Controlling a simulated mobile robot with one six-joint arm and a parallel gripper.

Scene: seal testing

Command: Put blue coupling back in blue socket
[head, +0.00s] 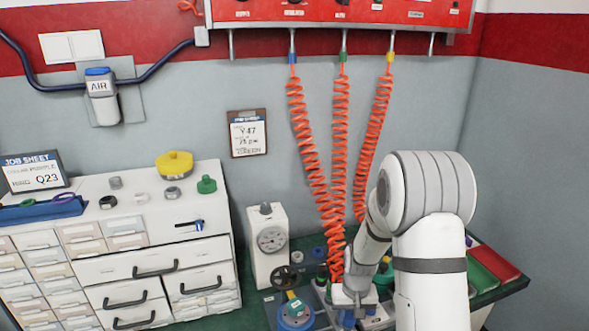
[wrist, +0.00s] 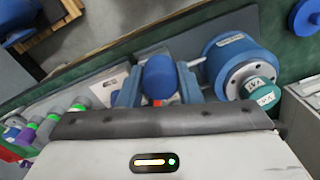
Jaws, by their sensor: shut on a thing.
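My gripper (wrist: 158,92) is shut on the blue coupling (wrist: 160,75), whose rounded blue end shows between the two blue fingers in the wrist view. In the head view my gripper (head: 352,312) is low over the green bench, just left of my white arm. The orange coiled hose (head: 312,165) from the blue-collared outlet (head: 292,58) runs down to my gripper. The underside of the coupling is hidden, and I cannot make out the blue socket or tell whether the coupling touches it.
A blue round fixture (wrist: 236,62) with a grey flange and teal tagged cap stands close right of my gripper in the wrist view. Several green-ringed fittings (wrist: 52,118) lie left. A gauge stand (head: 270,245) and two other orange hoses (head: 372,140) are near.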

